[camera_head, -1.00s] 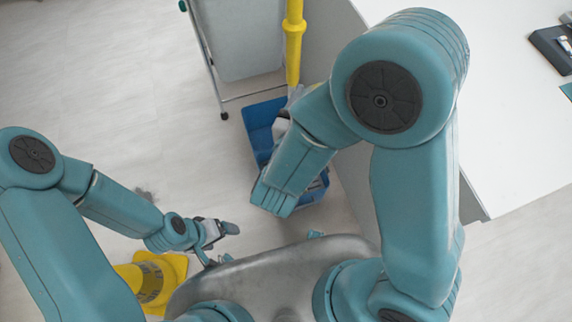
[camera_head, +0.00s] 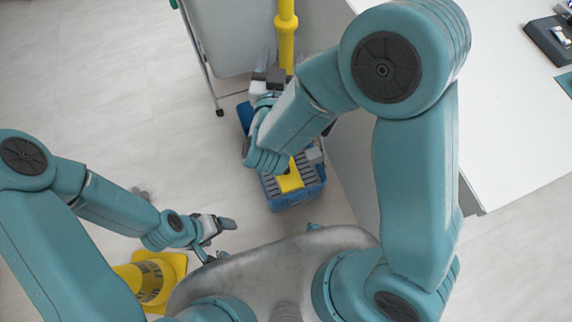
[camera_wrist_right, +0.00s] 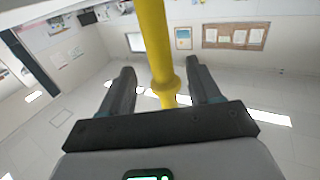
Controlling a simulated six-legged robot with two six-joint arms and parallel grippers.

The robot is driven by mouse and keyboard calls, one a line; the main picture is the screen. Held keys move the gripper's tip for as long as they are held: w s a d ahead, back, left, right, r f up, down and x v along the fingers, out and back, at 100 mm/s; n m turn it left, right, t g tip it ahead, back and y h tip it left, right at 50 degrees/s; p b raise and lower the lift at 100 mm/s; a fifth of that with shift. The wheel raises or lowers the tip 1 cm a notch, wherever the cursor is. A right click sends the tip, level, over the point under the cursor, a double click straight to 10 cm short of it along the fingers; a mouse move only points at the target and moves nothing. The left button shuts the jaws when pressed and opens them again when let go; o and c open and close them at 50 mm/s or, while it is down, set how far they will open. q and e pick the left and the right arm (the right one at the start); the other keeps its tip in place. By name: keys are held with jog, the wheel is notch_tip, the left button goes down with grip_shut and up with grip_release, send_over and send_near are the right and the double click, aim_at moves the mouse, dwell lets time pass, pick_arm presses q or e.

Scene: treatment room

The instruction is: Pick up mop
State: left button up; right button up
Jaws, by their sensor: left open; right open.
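The mop's yellow handle (camera_head: 286,35) stands upright out of a blue bucket (camera_head: 292,196) in the head view. The mop handle also shows in the right wrist view (camera_wrist_right: 155,50), running between the two fingers. My right gripper (camera_wrist_right: 160,85) is open, with a finger on each side of the handle and a gap visible on both sides. In the head view my right gripper (camera_head: 268,66) is at the handle's left, partly hidden by its own arm. My left gripper (camera_head: 226,226) is open and empty, low at the left, away from the mop. The mop head is hidden.
A grey panel on a wheeled frame (camera_head: 222,38) stands left of the mop. A white table (camera_head: 510,130) is close on the right, with a dark device (camera_head: 552,38) on it. A yellow object (camera_head: 168,270) is near my left gripper. The floor at left is mostly clear.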

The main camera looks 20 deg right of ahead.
aim_at(285, 44)
jog(key=p+x, duration=0.2)
jog(key=x, duration=0.4)
jog(key=shift+r, duration=0.1)
jog(key=c, duration=1.1)
